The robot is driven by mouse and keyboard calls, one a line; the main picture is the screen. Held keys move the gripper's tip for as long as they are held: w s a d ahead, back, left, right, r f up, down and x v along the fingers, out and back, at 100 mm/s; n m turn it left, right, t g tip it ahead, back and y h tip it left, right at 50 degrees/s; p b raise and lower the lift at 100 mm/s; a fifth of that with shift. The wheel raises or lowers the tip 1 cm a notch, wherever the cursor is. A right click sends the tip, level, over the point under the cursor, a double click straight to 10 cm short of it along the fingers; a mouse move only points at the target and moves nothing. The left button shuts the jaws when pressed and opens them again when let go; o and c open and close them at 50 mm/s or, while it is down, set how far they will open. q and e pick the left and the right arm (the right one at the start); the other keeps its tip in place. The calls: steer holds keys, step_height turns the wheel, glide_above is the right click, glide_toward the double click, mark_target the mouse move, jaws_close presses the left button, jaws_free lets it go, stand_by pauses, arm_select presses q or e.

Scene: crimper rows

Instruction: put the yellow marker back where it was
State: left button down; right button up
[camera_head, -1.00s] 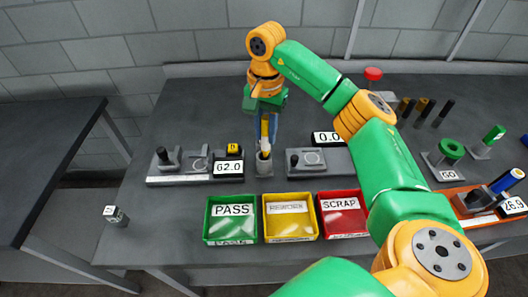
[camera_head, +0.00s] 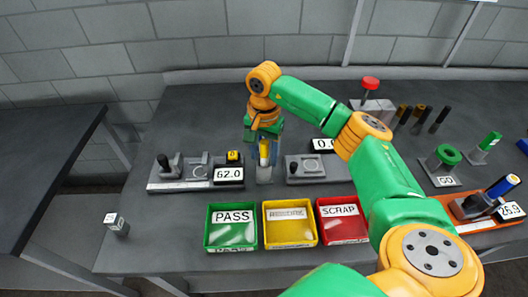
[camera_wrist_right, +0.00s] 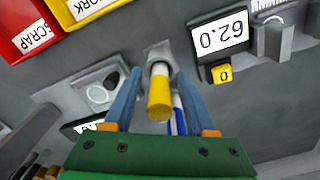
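The yellow marker (camera_head: 264,152) stands upright in a small grey holder (camera_head: 264,174) in the middle of the bench. In the right wrist view its yellow end (camera_wrist_right: 160,98) points toward the camera, and its lower part sits in the holder's opening (camera_wrist_right: 158,52). My right gripper (camera_head: 269,152) is over the holder, with its blue fingers on either side of the marker. The right wrist view shows the open fingers (camera_wrist_right: 160,82) with a gap on both sides of the marker. My left gripper is not in view.
Green PASS (camera_head: 232,242), yellow (camera_head: 290,236) and red SCRAP (camera_head: 343,230) trays lie in front. A blue-white item (camera_wrist_right: 178,115) shows behind the marker.

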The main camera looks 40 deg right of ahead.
mark_target(263, 141)
steer(key=shift+r, duration=0.35)
step_height(263, 141, up, 7)
steer(key=shift+r+b, duration=0.1)
steer(key=shift+b, duration=0.5)
step_height(263, 141, up, 5)
steer(key=shift+f+p, duration=0.2)
steer(key=shift+p, duration=0.7)
